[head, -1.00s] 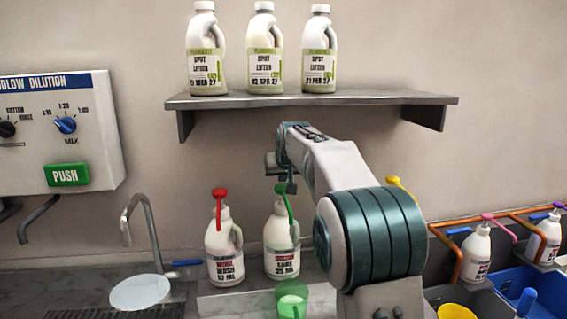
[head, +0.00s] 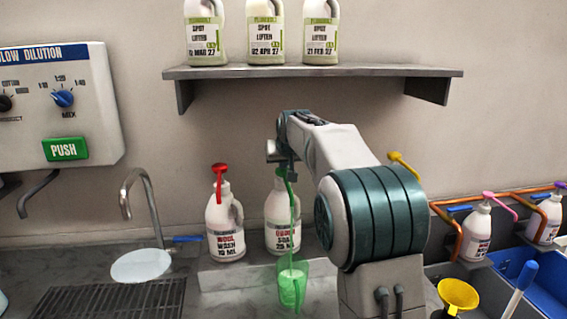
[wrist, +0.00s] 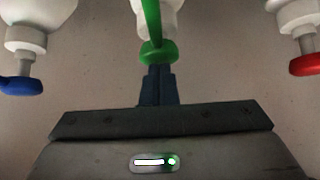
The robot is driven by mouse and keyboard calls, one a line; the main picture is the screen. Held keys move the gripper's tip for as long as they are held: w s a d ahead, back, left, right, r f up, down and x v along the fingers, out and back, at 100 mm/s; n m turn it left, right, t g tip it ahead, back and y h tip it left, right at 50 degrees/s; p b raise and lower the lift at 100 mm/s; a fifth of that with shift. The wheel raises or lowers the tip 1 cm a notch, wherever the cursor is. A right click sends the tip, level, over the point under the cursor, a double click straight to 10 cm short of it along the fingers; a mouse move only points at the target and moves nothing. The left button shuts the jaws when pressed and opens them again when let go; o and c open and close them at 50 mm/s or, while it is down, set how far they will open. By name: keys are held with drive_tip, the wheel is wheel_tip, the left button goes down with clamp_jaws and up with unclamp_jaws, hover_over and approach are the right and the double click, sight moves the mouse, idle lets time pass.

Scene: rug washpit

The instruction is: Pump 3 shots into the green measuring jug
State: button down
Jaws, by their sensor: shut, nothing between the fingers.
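The green measuring jug (head: 304,284) stands on the ledge, with pale green contents low inside. Behind it is a white bottle labelled "25 ML" (head: 283,229) with a green pump (head: 282,174). My gripper (head: 290,163) is shut and empty, at the top of the green pump. In the wrist view, its closed fingertips (wrist: 158,70) meet the green pump head (wrist: 158,53) and appear to touch it. The far part of the pump is partly hidden.
A white bottle with a red pump (head: 224,228) stands to the left. Bottles with pink and purple pumps (head: 476,236) stand at right by orange pipes. A yellow funnel (head: 457,296) is at front right. A shelf (head: 310,71) with spot lifter bottles is above. A tap (head: 140,195) is at left.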

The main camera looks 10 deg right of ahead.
drive_tip(key=shift+f, duration=0.3)
wheel_tip(320, 180, up, 4)
drive_tip(key=p, duration=0.3)
drive_tip(key=shift+r, duration=0.2)
drive_tip(key=b+v, duration=0.2)
drive_tip(key=v, duration=0.8)
drive_tip(key=shift+r, duration=0.2)
drive_tip(key=s+f+g, duration=0.1)
drive_tip(key=s+f, duration=0.7)
drive_tip(key=s, duration=0.4)
drive_tip(key=s+f+g, duration=0.2)
drive_tip(key=s+f, duration=0.6)
drive_tip(key=s, duration=0.4)
drive_tip(key=s+f+g+b, duration=0.1)
drive_tip(key=s+f+g, duration=0.1)
drive_tip(key=s+f, duration=0.6)
drive_tip(key=s, duration=0.5)
drive_tip(key=shift+d+f, duration=0.25)
drive_tip(key=shift+d, duration=0.1)
